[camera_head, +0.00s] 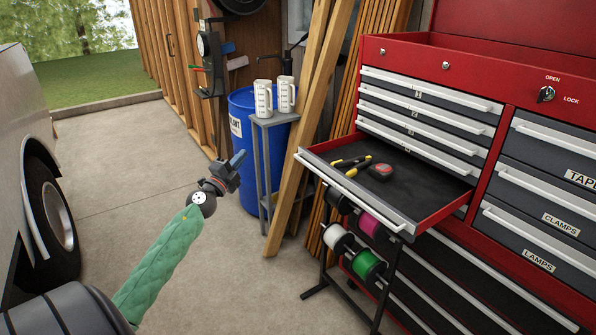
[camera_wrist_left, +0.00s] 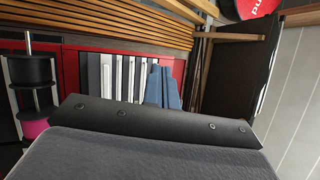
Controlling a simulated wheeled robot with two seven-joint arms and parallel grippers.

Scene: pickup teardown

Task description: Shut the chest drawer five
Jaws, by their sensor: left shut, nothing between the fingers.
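The red tool chest (camera_head: 437,52) stands at the right in the head view. One drawer (camera_head: 355,190), below several shut drawers in the left column, is pulled well out. Its light handle runs along the front edge, and pliers and a red tape measure (camera_head: 381,171) lie inside on a dark liner. I cannot read a number on this drawer. My left gripper (camera_head: 237,160) is shut and empty, left of the open drawer and clearly apart from it. In the left wrist view, the blue fingers (camera_wrist_left: 163,88) show in front of the chest. My right gripper is not in view.
A spool rack (camera_head: 323,265) with several spools stands under the open drawer. A blue barrel (camera_head: 243,115), a small grey stand (camera_head: 270,121) with two white jugs, and leaning planks (camera_head: 296,135) are behind my gripper. A vehicle (camera_head: 30,150) is at the left. The floor between is clear.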

